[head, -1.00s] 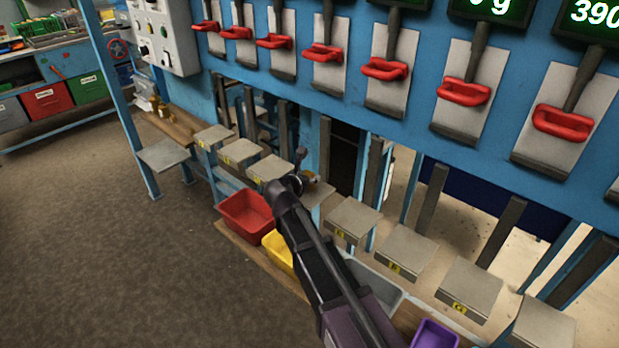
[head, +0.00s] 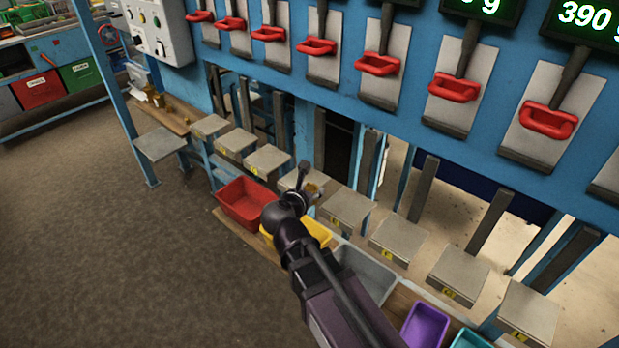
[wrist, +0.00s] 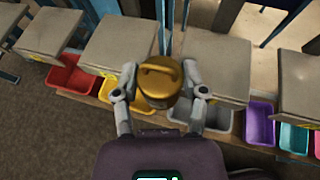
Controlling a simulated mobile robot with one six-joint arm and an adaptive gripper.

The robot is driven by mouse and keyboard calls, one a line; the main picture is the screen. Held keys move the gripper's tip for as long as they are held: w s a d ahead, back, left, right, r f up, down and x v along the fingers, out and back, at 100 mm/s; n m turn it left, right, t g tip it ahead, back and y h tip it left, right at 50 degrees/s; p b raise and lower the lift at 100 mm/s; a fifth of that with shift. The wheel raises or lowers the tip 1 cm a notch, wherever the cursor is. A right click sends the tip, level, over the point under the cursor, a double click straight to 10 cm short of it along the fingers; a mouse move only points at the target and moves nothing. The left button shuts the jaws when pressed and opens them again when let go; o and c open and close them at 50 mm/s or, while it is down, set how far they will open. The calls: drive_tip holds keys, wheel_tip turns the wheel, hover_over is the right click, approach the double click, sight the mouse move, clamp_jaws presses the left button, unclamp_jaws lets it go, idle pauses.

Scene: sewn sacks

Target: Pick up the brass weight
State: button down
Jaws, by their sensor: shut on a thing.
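The brass weight (wrist: 158,84) is a gold cylinder with a loop handle on top. In the wrist view it is upright between the two fingers of my gripper (wrist: 160,92), which is shut on it. It appears in front of the row of grey platforms, with the grey bin partly behind it. In the head view my gripper (head: 308,194) is mostly hidden by my arm. Only a small bit of the weight (head: 316,187) shows there, over a grey platform. I cannot tell its exact height above the platform.
Grey platforms (head: 347,208) line the blue frame. Below are red (head: 240,201), yellow (head: 318,231), grey (head: 367,270) and purple (head: 425,323) bins on a wooden board. Red-handled levers (head: 378,65) hang above. A side shelf (head: 160,144) stands left. Open floor lies at left.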

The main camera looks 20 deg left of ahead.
drive_tip(key=shift+s+d+r, duration=0.1)
drive_tip(key=shift+s+d, duration=0.15)
drive_tip(key=shift+s, duration=0.25)
drive_tip(key=shift+s+d, duration=0.25)
drive_tip(key=shift+s, duration=0.2)
drive_tip(key=shift+s, duration=0.1)
